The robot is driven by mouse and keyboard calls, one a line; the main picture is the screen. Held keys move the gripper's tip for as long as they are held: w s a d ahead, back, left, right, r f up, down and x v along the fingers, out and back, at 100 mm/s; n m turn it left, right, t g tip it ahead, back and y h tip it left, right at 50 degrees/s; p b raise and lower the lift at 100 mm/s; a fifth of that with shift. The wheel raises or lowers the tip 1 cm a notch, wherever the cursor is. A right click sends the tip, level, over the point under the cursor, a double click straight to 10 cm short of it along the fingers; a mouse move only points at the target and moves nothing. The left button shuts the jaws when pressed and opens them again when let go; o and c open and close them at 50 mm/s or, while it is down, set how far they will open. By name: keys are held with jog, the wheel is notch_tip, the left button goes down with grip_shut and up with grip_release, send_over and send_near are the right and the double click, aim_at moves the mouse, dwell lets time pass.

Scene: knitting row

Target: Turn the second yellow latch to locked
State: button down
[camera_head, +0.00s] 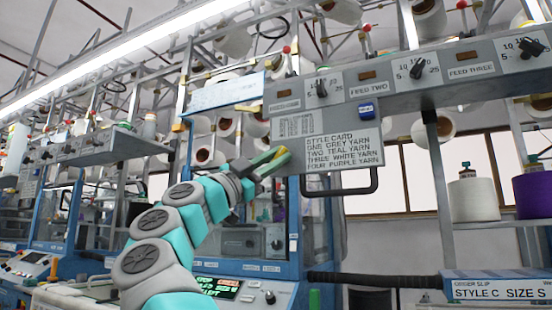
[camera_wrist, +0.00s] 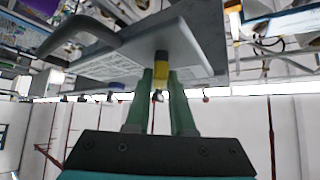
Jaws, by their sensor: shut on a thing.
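A yellow latch (camera_wrist: 161,68) hangs on a dark stem under the grey panel in the wrist view. My gripper's green fingers (camera_wrist: 161,82) are closed on both sides of it. In the head view my gripper (camera_head: 279,158) is at the lower left corner of the panel with the style card (camera_head: 343,150), and yellow shows between its fingers. The fingers hide much of the latch there, and I cannot read whether it stands at locked. Another yellow piece (camera_head: 249,108) shows on the machine frame to the left.
A black bar handle (camera_head: 345,191) hangs below the style card, near my gripper on its right; it also shows in the wrist view (camera_wrist: 78,35). Feed knobs (camera_head: 322,88) line the panel above. Cones of yarn (camera_head: 474,199) stand at the right.

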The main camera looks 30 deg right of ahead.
dwell(0.7)
jog(key=c, duration=0.8)
grip_release()
jog(key=shift+a, duration=0.1)
jog(key=b+v, duration=0.1)
jog(key=v, duration=0.6)
jog(key=shift+a+f, duration=0.2)
jog(key=shift+a, duration=0.1)
jog(key=shift+o, duration=0.2)
